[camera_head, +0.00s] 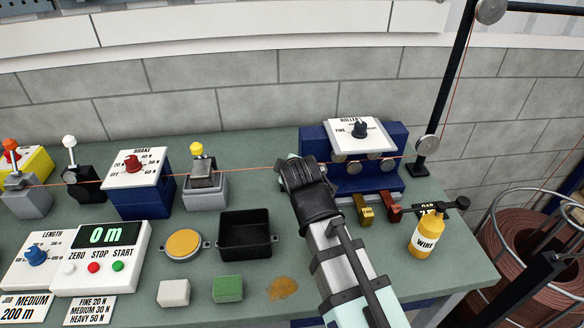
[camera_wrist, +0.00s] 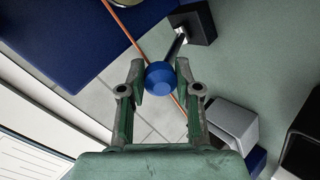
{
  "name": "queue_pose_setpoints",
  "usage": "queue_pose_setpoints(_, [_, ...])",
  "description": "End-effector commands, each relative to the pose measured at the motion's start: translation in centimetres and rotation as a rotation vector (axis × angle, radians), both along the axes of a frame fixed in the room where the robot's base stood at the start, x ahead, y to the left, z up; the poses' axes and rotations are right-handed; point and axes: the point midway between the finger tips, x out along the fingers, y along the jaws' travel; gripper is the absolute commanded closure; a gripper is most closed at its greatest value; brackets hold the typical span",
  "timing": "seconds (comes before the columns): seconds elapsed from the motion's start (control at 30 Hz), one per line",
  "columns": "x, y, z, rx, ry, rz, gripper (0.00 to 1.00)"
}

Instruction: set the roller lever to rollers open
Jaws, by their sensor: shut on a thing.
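A blue ball knob (camera_wrist: 160,75) sits between the fingertips of my gripper (camera_wrist: 160,80) in the wrist view, and the gripper is shut on it. A short rod joins the knob to a dark block (camera_wrist: 197,22), so it looks like a lever's handle. In the head view my gripper (camera_head: 302,178) is at the left end of the navy roller box (camera_head: 383,183). The arm hides the lever and the fingertips there. The box's sloped white top carries a dark dial (camera_head: 360,129), with metal rollers (camera_head: 354,167) on its front.
An orange wire (camera_wrist: 128,32) runs close by the knob. A grey clamp with a yellow knob (camera_head: 197,149) stands left of my gripper, and a black tray (camera_head: 245,236) is nearer. Brass and red blocks (camera_head: 364,209) and a yellow wire bottle (camera_head: 425,237) are at right.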

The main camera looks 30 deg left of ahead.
Motion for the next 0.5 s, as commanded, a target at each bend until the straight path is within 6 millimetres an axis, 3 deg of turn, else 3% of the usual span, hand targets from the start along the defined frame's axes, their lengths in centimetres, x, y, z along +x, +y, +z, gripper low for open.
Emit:
queue_pose_setpoints(0.1, [-0.27, -0.19, -0.52, -0.008, 0.013, -0.001, 1.0])
queue_pose_setpoints(0.13, [-0.27, -0.19, -0.52, -0.007, 0.013, -0.001, 0.57])
queue_pose_setpoints(0.17, [-0.26, -0.19, -0.5, -0.007, 0.013, -0.001, 0.46])
queue_pose_setpoints(0.2, [-0.24, -0.17, -0.47, -0.007, 0.011, 0.0, 0.42])
queue_pose_setpoints(0.5, [-0.18, -0.15, -0.21, -0.004, 0.007, -0.001, 0.42])
